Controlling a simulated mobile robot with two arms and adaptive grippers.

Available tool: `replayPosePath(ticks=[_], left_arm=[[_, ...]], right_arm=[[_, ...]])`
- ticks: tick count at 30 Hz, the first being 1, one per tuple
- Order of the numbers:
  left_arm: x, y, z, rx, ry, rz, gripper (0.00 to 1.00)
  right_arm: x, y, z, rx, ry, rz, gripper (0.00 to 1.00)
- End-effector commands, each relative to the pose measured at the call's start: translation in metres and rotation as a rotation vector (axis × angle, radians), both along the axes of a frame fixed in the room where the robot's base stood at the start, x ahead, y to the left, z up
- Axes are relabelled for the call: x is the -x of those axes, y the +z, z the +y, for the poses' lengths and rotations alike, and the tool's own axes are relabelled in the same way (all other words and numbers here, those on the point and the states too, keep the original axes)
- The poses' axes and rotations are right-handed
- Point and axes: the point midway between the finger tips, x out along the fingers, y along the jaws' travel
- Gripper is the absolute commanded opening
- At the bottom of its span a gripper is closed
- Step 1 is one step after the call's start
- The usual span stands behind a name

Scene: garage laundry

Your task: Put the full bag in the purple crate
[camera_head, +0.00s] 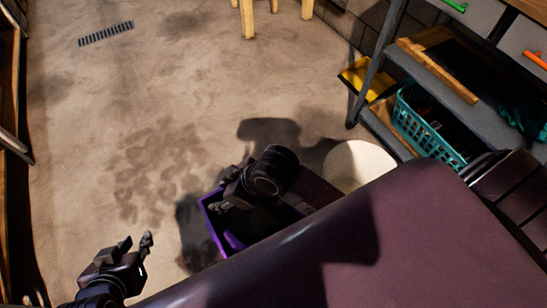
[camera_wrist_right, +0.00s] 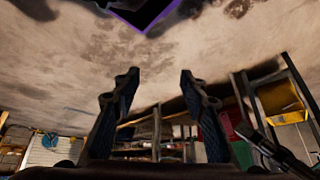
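The purple crate (camera_head: 211,222) stands on the floor beside my base, partly hidden by my right arm and body. Its inside is dark; a purple patch and a small pale piece show there, but I cannot tell what they are. A corner of the crate also shows at the top of the right wrist view (camera_wrist_right: 143,22). My right gripper (camera_head: 231,184) is over the crate's far side; in the wrist view its fingers (camera_wrist_right: 160,90) are apart with nothing between them. My left gripper (camera_head: 137,246) is open and empty, left of the crate. I cannot make out a full bag.
A pale round object (camera_head: 358,166) stands right of the crate. A shelf unit with a turquoise basket (camera_head: 428,127) is at the right, with a yellow item (camera_head: 362,80) by its leg. Wooden legs (camera_head: 247,18) stand at the back. The floor at left is clear around a drain (camera_head: 104,34).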

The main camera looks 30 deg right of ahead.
Motion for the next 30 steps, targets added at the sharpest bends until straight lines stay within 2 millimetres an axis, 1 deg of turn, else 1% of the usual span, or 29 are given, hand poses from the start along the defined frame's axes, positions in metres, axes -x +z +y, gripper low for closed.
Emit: replayPosePath(ticks=[1, 2, 3, 5, 6, 9, 12, 16, 30], left_arm=[[0.0, 0.0, 0.0, 0.0, 0.0, 0.0, 0.26], [0.0, 0.0, 0.0, 0.0, 0.0, 0.0, 0.26], [0.0, 0.0, 0.0, 0.0, 0.0, 0.0, 0.26], [0.0, 0.0, 0.0, 0.0, 0.0, 0.0, 0.26], [0.0, 0.0, 0.0, 0.0, 0.0, 0.0, 0.26], [0.0, 0.0, 0.0, 0.0, 0.0, -0.001, 0.26], [0.0, 0.0, 0.0, 0.001, -0.001, -0.001, 0.26], [0.0, 0.0, 0.0, 0.0, 0.0, -0.001, 0.26], [-0.001, 0.001, 0.0, 0.0, 0.001, -0.002, 0.26]], right_arm=[[0.007, 0.006, -0.011, -0.033, -0.087, -0.014, 0.4], [0.009, 0.01, -0.021, -0.045, -0.14, -0.028, 0.4], [0.011, 0.015, -0.035, -0.055, -0.208, -0.044, 0.4], [0.016, 0.022, -0.058, -0.059, -0.303, -0.07, 0.4], [0.019, 0.026, -0.073, -0.057, -0.359, -0.083, 0.4], [0.028, 0.034, -0.105, -0.043, -0.467, -0.112, 0.4], [0.034, 0.039, -0.125, -0.028, -0.527, -0.131, 0.4], [0.037, 0.041, -0.133, -0.02, -0.552, -0.139, 0.4], [0.036, 0.041, -0.132, -0.02, -0.548, -0.137, 0.4]])
